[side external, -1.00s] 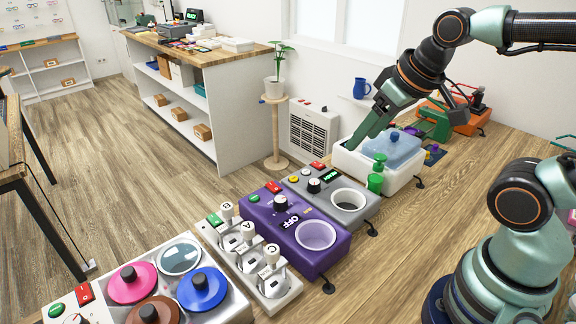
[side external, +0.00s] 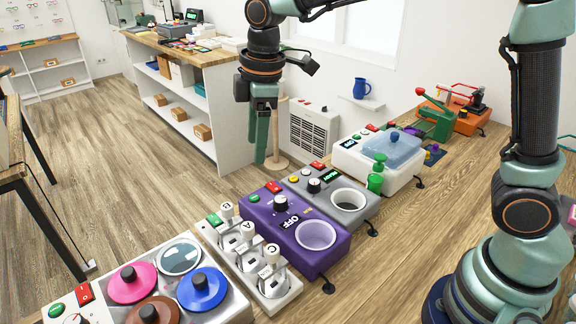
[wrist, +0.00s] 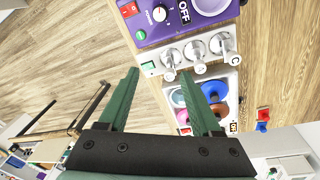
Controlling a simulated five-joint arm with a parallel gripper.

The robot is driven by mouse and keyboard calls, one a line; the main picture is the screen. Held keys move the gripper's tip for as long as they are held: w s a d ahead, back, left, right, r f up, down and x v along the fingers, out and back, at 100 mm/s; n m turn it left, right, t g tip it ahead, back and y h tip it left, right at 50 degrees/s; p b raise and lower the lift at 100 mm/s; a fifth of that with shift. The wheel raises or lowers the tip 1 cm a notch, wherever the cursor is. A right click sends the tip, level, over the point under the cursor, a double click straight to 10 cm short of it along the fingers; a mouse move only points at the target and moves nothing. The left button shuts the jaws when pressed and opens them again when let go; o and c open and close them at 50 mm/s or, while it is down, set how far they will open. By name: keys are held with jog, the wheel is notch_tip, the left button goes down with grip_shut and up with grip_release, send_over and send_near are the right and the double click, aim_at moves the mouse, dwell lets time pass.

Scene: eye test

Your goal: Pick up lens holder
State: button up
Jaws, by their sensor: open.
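Three small metal holders with white round tops stand upright in a row on a pale rack (side external: 290,293), lettered B (side external: 227,210), A (side external: 247,231) and C (side external: 272,254). I cannot tell which is meant by the lens holder. In the wrist view the holders (wrist: 197,50) show beyond my fingertips, C at the right end. In the wrist view my fingers (wrist: 158,72) are spread, and the leftmost holder (wrist: 170,58) shows just beyond the gap.
A purple device (side external: 313,262) with a round cup stands right of the rack. A grey device (side external: 360,213) and a white tank (side external: 394,182) follow. A metal tray (side external: 232,298) with coloured lidded discs (side external: 202,289) is at lower left. Bare table (side external: 420,250) lies right.

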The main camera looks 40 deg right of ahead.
aim_at(223, 205)
jog(key=w+a+f+n, duration=0.1)
jog(key=a+f, duration=0.1)
jog(key=a+f+n+g, duration=0.1)
jog(key=a+n, duration=0.1)
jog(key=w+a+f+n, duration=0.1)
jog(key=a+f, duration=0.1)
jog(key=shift+w+a+f+n, duration=0.3)
jog(key=shift+a+f, duration=0.05)
jog(key=shift+a, duration=0.05)
jog(key=shift+a+f+n+g, duration=0.3)
jog(key=shift+a+f, duration=0.05)
jog(key=shift+f, duration=0.3)
notch_tip(223, 205, down, 6)
jog(key=shift+f, duration=0.15)
jog(key=shift+s+d+f, duration=0.15)
jog(key=shift+s+f, duration=0.05)
jog(key=shift+f, duration=1.15)
jog(key=shift+s+d+f, duration=0.15)
jog(key=shift+f, duration=1.15)
grip_shut()
